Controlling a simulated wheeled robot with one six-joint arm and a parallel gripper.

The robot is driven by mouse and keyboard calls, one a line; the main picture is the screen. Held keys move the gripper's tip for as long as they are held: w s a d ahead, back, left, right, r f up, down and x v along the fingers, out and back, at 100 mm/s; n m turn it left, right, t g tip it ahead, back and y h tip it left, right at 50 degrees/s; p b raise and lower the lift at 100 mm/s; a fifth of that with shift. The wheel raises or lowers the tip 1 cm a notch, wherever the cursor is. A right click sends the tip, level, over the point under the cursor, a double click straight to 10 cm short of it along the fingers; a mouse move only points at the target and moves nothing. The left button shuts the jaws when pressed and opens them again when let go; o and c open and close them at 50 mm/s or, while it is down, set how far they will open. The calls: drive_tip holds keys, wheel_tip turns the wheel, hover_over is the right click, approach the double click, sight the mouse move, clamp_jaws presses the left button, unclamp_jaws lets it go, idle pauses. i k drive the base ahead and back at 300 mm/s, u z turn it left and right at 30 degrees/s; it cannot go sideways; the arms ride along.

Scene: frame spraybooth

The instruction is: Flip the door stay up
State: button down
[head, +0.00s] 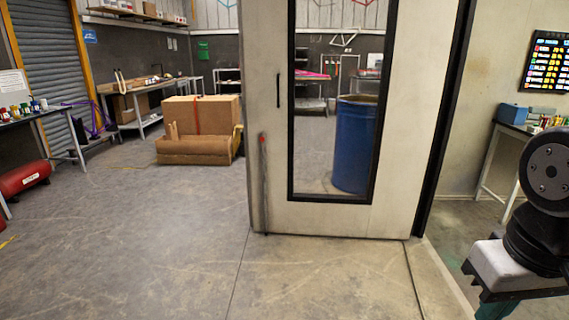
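The door (410,130) is a pale panel with a tall black-framed window and a dark vertical handle (278,90) near its left edge. What looks like the door stay (265,185) is a thin dark rod low on the door's left edge. It stands upright, with a red tip (263,138) at its top and its lower end at or close to the floor. I cannot tell whether it touches the floor. Part of my arm (545,190) shows at the right edge, well apart from the door. My gripper is not in view.
Concrete floor (150,250) is clear in front and to the left. Cardboard boxes (215,115) stand behind on the left, a red cylinder (24,178) at far left. A blue drum (355,145) shows through the window. A bench (510,130) stands at right beyond the dark door frame.

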sight(262, 139)
drive_tip(key=z, duration=0.25)
drive_tip(key=i, duration=2)
drive_tip(key=u, duration=0.3)
drive_tip(key=i, duration=2.05)
drive_tip(key=u, duration=0.5)
